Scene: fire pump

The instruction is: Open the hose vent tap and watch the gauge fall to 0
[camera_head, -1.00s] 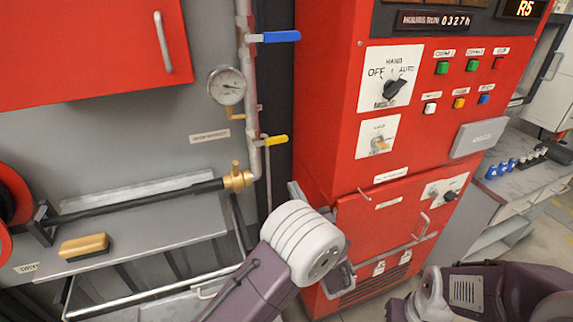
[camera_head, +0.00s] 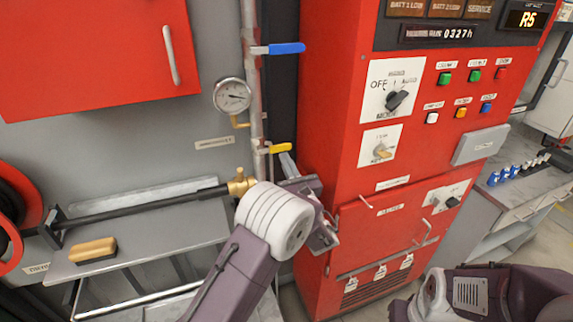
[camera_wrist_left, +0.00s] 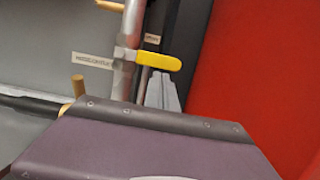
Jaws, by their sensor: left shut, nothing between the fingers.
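A tap with a yellow lever (camera_head: 279,149) sits on the vertical grey pipe, its lever pointing right across the pipe. The yellow lever also shows in the left wrist view (camera_wrist_left: 160,61). My left gripper (camera_head: 287,161) is shut and empty, its tips just below the lever's free end; whether they touch it I cannot tell. Its grey fingers show below the lever in the left wrist view (camera_wrist_left: 163,92), partly hidden by my purple wrist. The round white gauge (camera_head: 232,96) hangs left of the pipe; its needle points roughly right, but its numbers are too small to read.
A blue lever (camera_head: 286,48) is higher on the pipe. A brass fitting (camera_head: 241,184) joins the black hose pipe (camera_head: 140,206) at lower left. The red pump cabinet (camera_head: 345,190) stands close on the right. A brush-like block (camera_head: 93,250) lies on the grey shelf.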

